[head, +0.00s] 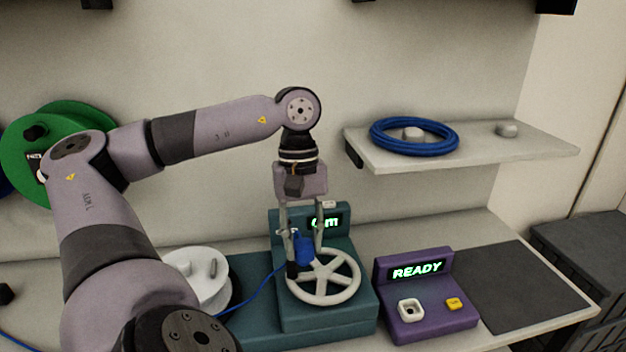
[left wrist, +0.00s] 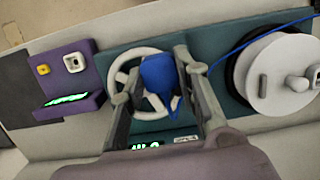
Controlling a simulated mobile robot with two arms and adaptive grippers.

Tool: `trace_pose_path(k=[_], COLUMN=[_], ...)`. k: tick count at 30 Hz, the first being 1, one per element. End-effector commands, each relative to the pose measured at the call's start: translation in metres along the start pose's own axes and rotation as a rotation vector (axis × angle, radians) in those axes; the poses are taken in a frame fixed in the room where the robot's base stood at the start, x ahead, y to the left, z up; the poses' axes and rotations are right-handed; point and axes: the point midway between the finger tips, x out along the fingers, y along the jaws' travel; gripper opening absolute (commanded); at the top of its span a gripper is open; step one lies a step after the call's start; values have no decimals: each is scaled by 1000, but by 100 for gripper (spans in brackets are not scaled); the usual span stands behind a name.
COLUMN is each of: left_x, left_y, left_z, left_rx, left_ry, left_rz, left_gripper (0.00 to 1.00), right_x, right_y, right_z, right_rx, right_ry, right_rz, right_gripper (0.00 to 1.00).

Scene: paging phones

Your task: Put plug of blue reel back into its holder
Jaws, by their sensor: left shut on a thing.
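My left gripper (head: 303,252) points down over the teal machine and is shut on a blue plug (head: 305,247). The plug also shows between the fingers (left wrist: 158,110) in the left wrist view (left wrist: 157,72). It hangs in front of the machine's display, near the pale handwheel (head: 345,272). A blue cable (head: 250,299) runs at lower left of the plug. A sliver of a dark blue reel (head: 4,178) shows at the left edge, mostly hidden behind the green reel. I cannot make out the plug's holder. My right gripper is not in view.
The teal machine (head: 328,318) stands beside a white spool (head: 212,283). To its right are a purple box reading READY (head: 432,318) and a dark mat (head: 520,285). A blue coil (head: 385,147) lies on the shelf (head: 480,153). A green reel (head: 85,115) is at left.

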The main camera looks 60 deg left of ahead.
Motion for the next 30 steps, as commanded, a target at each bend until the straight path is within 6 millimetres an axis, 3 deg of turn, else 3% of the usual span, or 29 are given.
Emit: trace_pose_path(k=[1,3,19,30], left_x=[6,6,4,4], left_y=[-7,-15,-78,-122], left_z=[-2,-3,-6,-8], left_rx=[-4,-4,-4,-3], left_ry=[5,5,3,2], left_rz=[1,3,4,5], left_gripper=[6,6,6,6], right_x=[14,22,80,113], right_y=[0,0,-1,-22], right_z=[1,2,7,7], right_rx=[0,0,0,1], right_ry=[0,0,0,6], right_rz=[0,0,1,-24], right_gripper=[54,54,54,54])
